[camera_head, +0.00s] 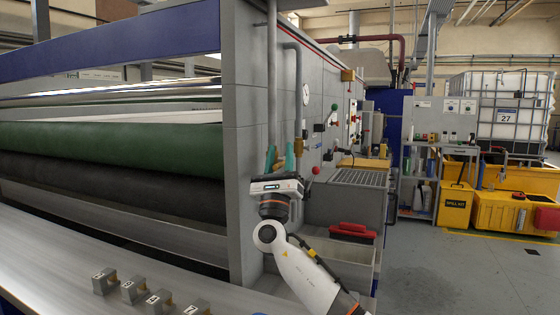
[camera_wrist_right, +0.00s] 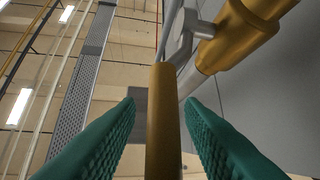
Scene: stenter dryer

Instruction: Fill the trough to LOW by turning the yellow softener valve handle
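My right gripper (camera_head: 279,160) is raised beside the grey machine end panel, its two teal fingers pointing up. In the right wrist view the fingers (camera_wrist_right: 161,112) stand apart on either side of a yellow handle (camera_wrist_right: 163,125), with a visible gap on each side. A larger yellow valve body (camera_wrist_right: 238,35) on a grey pipe is above right of it. In the head view a yellow fitting (camera_head: 298,147) shows just right of the fingers; the handle is hidden there. Which basin is the trough, and any LOW mark, I cannot tell. My left gripper is out of view.
A grey tank with a grating (camera_head: 360,178) and a red toolbox-like item (camera_head: 352,231) stand right of my arm. A red-knobbed lever (camera_head: 315,171) and a gauge (camera_head: 306,94) are on the panel nearby. Numbered blocks (camera_head: 132,290) sit at lower left.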

